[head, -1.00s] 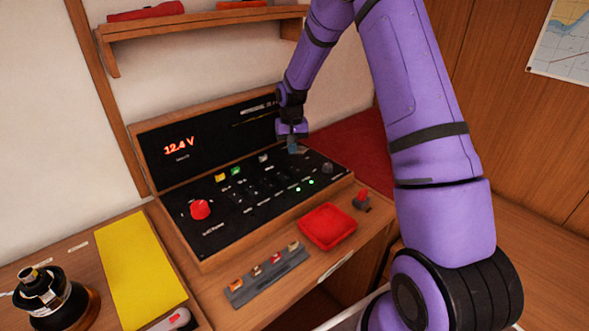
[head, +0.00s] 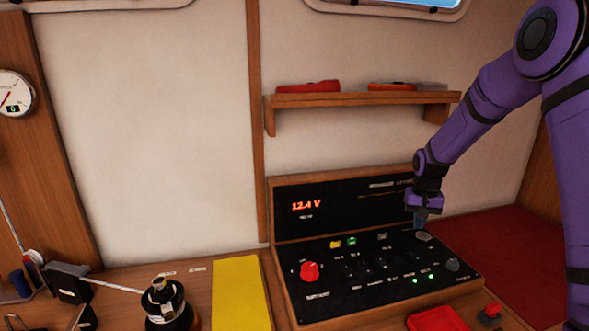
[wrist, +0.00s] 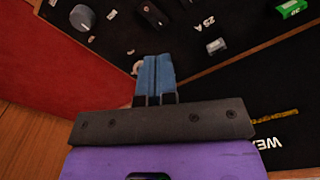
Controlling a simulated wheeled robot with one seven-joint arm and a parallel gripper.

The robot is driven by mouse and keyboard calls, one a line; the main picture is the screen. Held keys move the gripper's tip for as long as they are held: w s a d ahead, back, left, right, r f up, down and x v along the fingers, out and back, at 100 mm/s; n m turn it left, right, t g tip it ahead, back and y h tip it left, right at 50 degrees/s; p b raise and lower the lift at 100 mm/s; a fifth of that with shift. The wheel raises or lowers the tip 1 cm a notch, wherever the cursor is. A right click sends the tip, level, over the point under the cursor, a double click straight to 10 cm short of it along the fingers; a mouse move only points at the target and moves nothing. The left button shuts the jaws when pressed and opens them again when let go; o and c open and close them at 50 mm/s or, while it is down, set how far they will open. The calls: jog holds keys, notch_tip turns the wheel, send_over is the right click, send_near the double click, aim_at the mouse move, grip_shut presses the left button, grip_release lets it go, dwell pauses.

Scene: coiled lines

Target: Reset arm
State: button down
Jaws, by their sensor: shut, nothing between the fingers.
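My purple arm comes in from the right in the head view, with my gripper (head: 421,219) low over the right part of a black control panel (head: 378,262). In the wrist view, the two blue fingers of my gripper (wrist: 154,72) are together with nothing between them. The fingertips are close to the panel face; I cannot tell whether they touch it. The panel has a red knob (head: 309,271), several dark switches, lit green lights and a display (head: 306,205) reading 12.4 V.
A shelf (head: 360,98) with red items is on the wall above the panel. A yellow sheet (head: 239,290), a dark round instrument (head: 166,308) and a red tray (head: 437,319) lie around the panel. A red cushion (head: 500,250) is to the right.

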jog(key=s+a+r+n+t, duration=0.1)
jog(key=s+a+r, duration=0.2)
jog(key=s+r, duration=0.65)
jog(key=s+a+r+n+t, duration=0.1)
jog(key=s+a+r+t, duration=0.15)
jog(key=s+r, duration=0.7)
jog(key=s+a+r, duration=0.1)
jog(key=s+r, duration=0.2)
jog(key=s, duration=0.6)
jog(key=s+a+r+n+t, duration=0.1)
jog(key=s+a+r, duration=0.1)
jog(key=s, duration=0.8)
jog(key=shift+a+r+n, duration=0.25)
jog(key=shift+r+n, duration=0.05)
jog(key=shift+r, duration=0.1)
jog(key=c, duration=1.8)
grip_release()
jog(key=shift+s+t, duration=0.1)
jog(key=shift+t, duration=0.15)
